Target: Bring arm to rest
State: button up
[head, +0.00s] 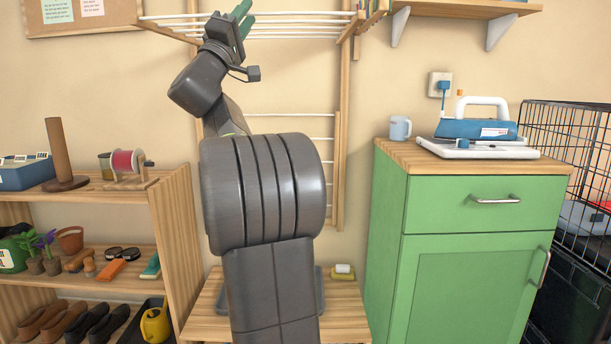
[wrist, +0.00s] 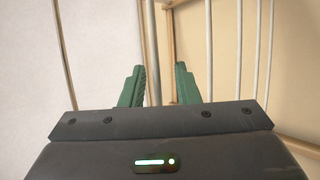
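My arm is raised in the middle of the head view, with my gripper (head: 243,17) at its top end near the upper bars of the drying rack (head: 290,114). In the wrist view my gripper (wrist: 158,88) shows two green fingers standing apart with a gap between them. Nothing is held between them. Pale rack bars and a wooden frame show behind the fingers. I cannot tell how far the fingers are from the bars.
A wooden shelf (head: 172,212) with pots, a spool and shoes stands left. A green cabinet (head: 470,255) at right carries a mug (head: 400,128) and a blue iron (head: 475,130). A wire crate (head: 565,150) is at far right. A low wooden bench (head: 345,315) is behind my arm.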

jog(key=shift+w+d+r, duration=0.2)
jog(key=shift+w+r, duration=0.05)
jog(key=shift+r, duration=0.15)
jog(key=shift+a+f, duration=0.1)
jog(key=shift+f, duration=0.05)
jog(key=v, duration=1.3)
jog(key=shift+n+y, duration=0.3)
jog(key=shift+y, duration=0.2)
jog(key=x, duration=0.4)
jog(key=s+r+x, duration=0.1)
jog(key=x, duration=0.9)
jog(key=shift+s+a+r, duration=0.1)
jog(key=shift+a+r, duration=0.05)
jog(key=shift+r, duration=0.25)
jog(key=shift+a+r, duration=0.1)
